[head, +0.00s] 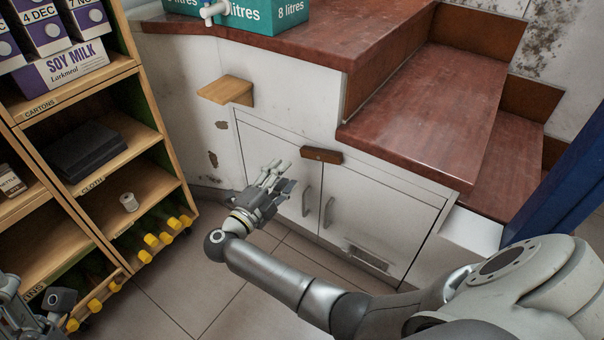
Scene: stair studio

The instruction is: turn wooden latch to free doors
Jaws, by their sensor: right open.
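The wooden latch (322,155) is a short dark brown block. It lies roughly level across the top of the two white cupboard doors, over the seam between them. The left door (270,155) and the right door (375,207) look shut, and each has a metal handle near the seam. My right gripper (280,174) is open and empty, in front of the left door, to the left of the latch and a little lower. It is apart from the latch. Part of my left gripper (30,310) shows at the lower left edge; its fingers are not clear.
A wooden shelf unit (150,125) with cartons, dark cloth and yellow-capped bottles stands at the left. A small wooden ledge (226,90) juts from the wall above the left door. Red-brown steps (425,110) overhang at the right. The tiled floor (190,290) before the doors is clear.

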